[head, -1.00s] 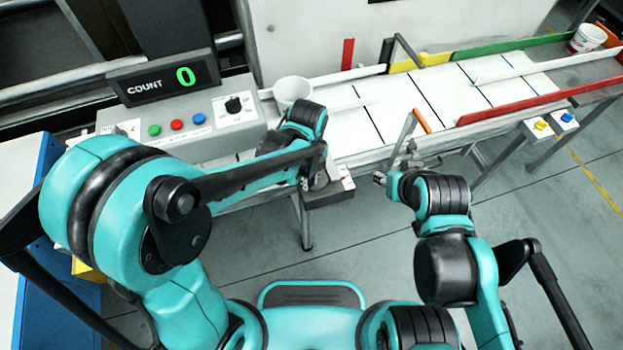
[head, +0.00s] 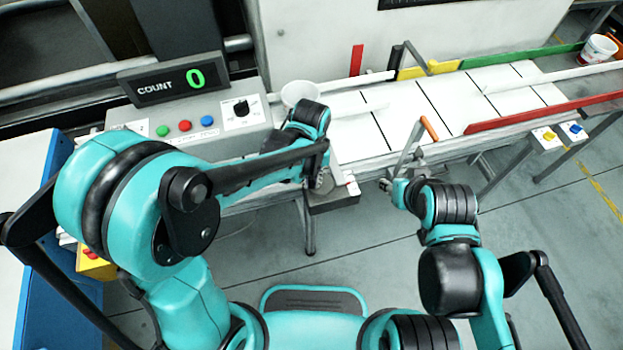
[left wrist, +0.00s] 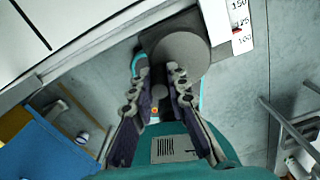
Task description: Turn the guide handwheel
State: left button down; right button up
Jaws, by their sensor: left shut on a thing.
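The guide handwheel is a grey disc (left wrist: 182,56) on a dark block at the top of the left wrist view, beside a white scale with a red mark (left wrist: 238,25). In the head view the handwheel (head: 325,185) is at the conveyor's front edge, partly hidden by my left arm. My left gripper (left wrist: 158,84) is shut on the handwheel; its right fingertip overlaps the disc's edge, and the exact contact is hard to see. My right gripper (head: 390,186) is apart from it, to the right near the conveyor's front; its finger state is unclear.
A control box with coloured buttons (head: 185,126) and a black knob stands behind my left arm; the display (head: 170,84) reads COUNT 0. A white cup (head: 299,93) stands near the conveyor (head: 400,104).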

pick_arm(q)
jog(key=shift+w, duration=0.1)
jog(key=c, duration=1.5)
grip_release()
notch_tip(320, 180, up, 12)
jog(key=shift+a, duration=0.15)
jog(key=s+a+n+t, duration=0.2)
jog(key=a+n, duration=0.3)
jog(key=n, duration=0.6)
jog(key=s+a+n+t, duration=0.2)
jog(key=a+n, duration=0.3)
jog(key=n, duration=0.7)
jog(key=s+a+n+t, duration=0.3)
jog(key=a+n, duration=0.2)
jog(key=n, duration=0.6)
jog(key=shift+s+a+n, duration=0.35)
jog(key=shift+s+n, duration=0.05)
